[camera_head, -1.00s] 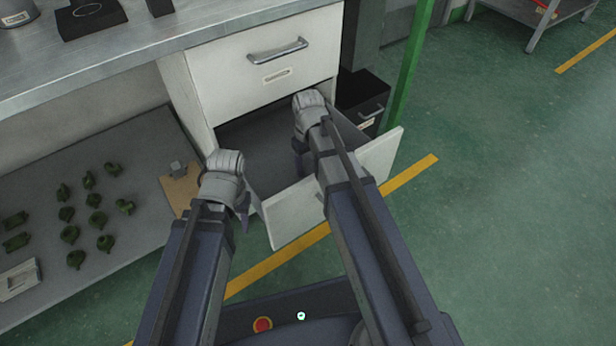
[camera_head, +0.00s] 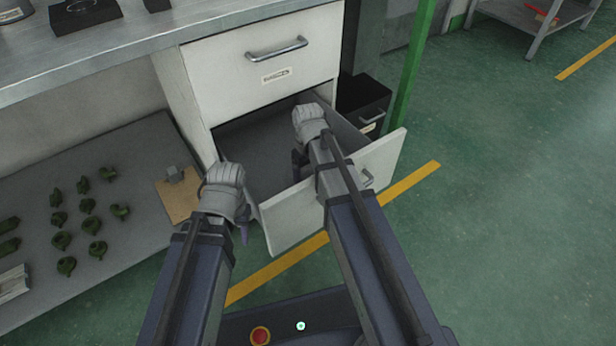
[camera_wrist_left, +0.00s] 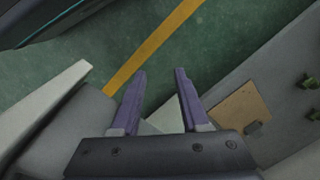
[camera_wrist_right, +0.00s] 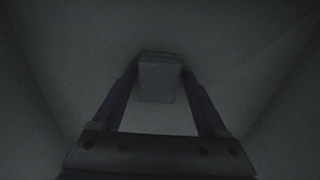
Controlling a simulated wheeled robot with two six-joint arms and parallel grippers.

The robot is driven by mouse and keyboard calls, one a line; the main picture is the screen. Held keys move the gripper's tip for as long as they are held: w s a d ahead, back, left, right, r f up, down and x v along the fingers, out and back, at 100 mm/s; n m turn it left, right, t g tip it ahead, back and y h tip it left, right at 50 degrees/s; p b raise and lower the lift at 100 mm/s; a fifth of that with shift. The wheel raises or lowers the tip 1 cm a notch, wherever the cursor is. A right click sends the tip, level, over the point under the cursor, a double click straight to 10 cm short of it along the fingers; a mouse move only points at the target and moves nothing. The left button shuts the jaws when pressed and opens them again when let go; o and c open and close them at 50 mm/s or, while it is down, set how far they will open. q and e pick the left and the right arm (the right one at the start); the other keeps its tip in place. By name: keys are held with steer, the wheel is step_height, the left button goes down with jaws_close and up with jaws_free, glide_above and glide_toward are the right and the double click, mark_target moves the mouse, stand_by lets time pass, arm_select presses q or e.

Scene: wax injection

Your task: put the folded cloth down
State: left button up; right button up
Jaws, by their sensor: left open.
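The folded cloth (camera_wrist_right: 160,80) is a small pale grey block in the dark right wrist view. It lies between the fingertips of my right gripper (camera_wrist_right: 160,70), which appear to touch both its sides. In the head view my right gripper (camera_head: 298,167) is down inside the open drawer (camera_head: 290,222), mostly hidden by my own arm, and the cloth is hidden there. Whether the cloth touches the drawer floor is hard to tell. My left gripper (camera_head: 243,232) is at the drawer's left side, and its fingers (camera_wrist_left: 160,75) are apart and empty in the left wrist view.
A closed drawer (camera_head: 263,60) is above the open one. A lower shelf (camera_head: 125,165) at left holds several green parts and a brown clipboard (camera_head: 178,195). A green post (camera_head: 412,70) and a black box (camera_head: 362,98) stand at right.

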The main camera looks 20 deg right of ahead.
steer(key=shift+o, duration=1)
step_height(320, 180, up, 12)
steer(key=p, duration=1.2)
steer(key=shift+r, duration=0.2)
steer(key=s+a+r+p, duration=0.3)
steer(key=s+r+p, duration=0.1)
steer(key=r+p, duration=0.9)
steer(key=s+a+r+p, duration=0.4)
steer(key=s+r+p, duration=0.1)
steer(key=r+p, duration=0.9)
steer(key=s+a+r+h+p, duration=0.1)
steer(key=s+a+r+p, duration=0.2)
steer(key=r+p, duration=1)
steer(key=shift+s+a+r+p, duration=0.3)
steer(key=shift+s+p, duration=0.15)
steer(key=shift+s, duration=0.6)
